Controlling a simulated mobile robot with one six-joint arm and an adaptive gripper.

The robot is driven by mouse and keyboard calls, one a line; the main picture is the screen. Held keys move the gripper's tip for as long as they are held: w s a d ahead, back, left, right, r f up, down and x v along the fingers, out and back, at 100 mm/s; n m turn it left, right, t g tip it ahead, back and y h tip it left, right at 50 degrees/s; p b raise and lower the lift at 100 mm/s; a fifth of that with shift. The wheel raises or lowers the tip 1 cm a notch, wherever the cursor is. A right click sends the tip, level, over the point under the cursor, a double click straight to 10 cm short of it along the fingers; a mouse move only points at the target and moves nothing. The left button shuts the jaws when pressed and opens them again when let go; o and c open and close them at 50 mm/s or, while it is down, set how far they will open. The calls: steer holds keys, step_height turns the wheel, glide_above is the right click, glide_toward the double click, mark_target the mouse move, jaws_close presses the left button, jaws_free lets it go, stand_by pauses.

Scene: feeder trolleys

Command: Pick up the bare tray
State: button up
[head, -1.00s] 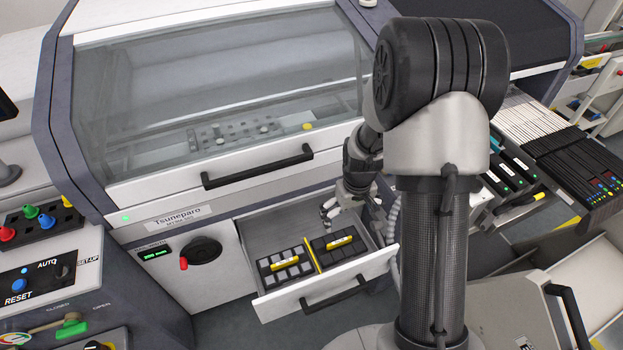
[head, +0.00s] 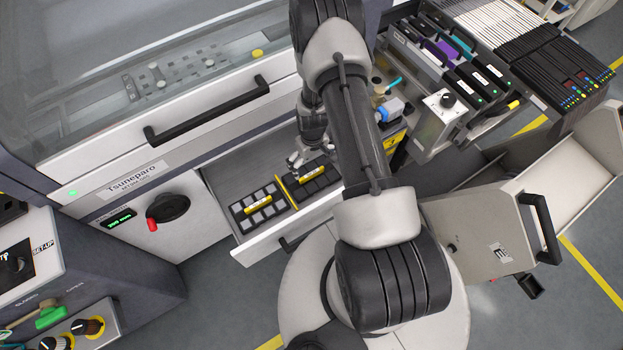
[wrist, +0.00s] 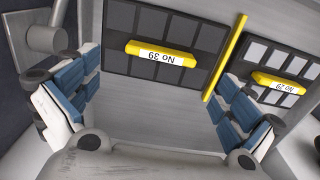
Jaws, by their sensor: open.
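Two dark trays lie side by side in the open drawer (head: 218,182). The bare tray (head: 322,185) is on the right in the head view, with dark, empty-looking cells and a yellow handle (head: 313,174).
A yellow divider (wrist: 225,57) stands between the trays. The drawer walls enclose them closely. The machine front with its black handle (head: 207,110) rises behind. A grey box (head: 480,235) with a black handle stands to the right.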

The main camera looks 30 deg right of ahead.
mark_target(312, 173)
step_height(312, 173, down, 6)
steer(key=shift+a+f+b, duration=0.1)
steer(key=shift+f+b, duration=0.15)
steer(key=shift+b, duration=0.9)
steer(key=shift+r, duration=0.1)
steer(key=shift+c, duration=0.6)
steer(key=c, duration=1)
